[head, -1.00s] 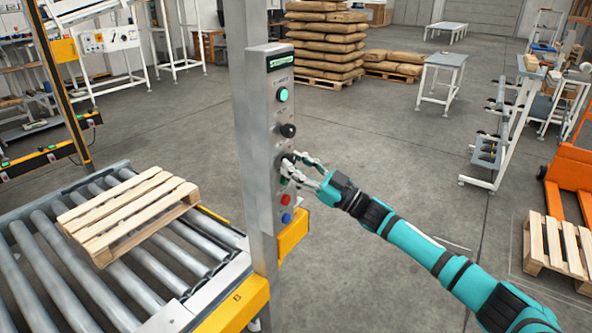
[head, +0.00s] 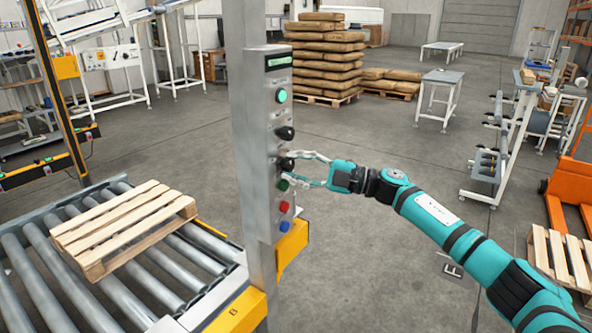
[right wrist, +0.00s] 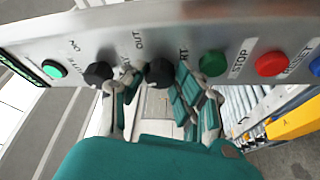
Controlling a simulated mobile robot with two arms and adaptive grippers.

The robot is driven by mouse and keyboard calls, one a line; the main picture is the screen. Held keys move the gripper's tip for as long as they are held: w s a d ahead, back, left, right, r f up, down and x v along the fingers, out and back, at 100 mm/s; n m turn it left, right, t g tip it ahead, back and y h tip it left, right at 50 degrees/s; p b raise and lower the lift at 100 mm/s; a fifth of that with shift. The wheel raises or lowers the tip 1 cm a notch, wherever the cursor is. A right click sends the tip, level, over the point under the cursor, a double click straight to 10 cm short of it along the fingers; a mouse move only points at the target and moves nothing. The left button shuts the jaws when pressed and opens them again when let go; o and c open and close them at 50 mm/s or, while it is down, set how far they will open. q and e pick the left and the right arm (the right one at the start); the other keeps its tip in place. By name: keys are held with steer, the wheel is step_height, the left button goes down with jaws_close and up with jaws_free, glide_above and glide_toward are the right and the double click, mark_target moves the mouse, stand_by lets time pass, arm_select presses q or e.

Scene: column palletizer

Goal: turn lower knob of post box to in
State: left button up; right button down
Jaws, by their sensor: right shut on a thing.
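The post box (head: 267,150) is a tall grey panel on a metal post in the head view. Its lower knob (head: 287,163) is black and sits below the upper black knob (head: 285,133). My right gripper (head: 291,169) reaches in from the right, with its fingers on either side of the lower knob, shut on it. In the right wrist view, the lower knob (right wrist: 159,71) shows between the fingers, next to the upper knob (right wrist: 98,73). An OUT label is readable nearby; other lettering is partly hidden. I cannot tell the knob's exact pointing. My left gripper is not in view.
Below the lower knob are a green button (right wrist: 212,63), a red button (head: 284,207) and a blue button (head: 285,226). A lit green button (head: 282,96) is at the top. A roller conveyor with a pallet (head: 124,227) lies left.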

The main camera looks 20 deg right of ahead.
steer(key=shift+n+g+h, duration=0.5)
steer(key=shift+n, duration=1.1)
steer(key=c, duration=1)
jaws_free()
steer(key=shift+d, duration=0.15)
steer(key=v, duration=1.1)
steer(key=shift+s+d+r, duration=0.1)
steer(key=shift+s+d, duration=0.15)
steer(key=shift+d, duration=0.05)
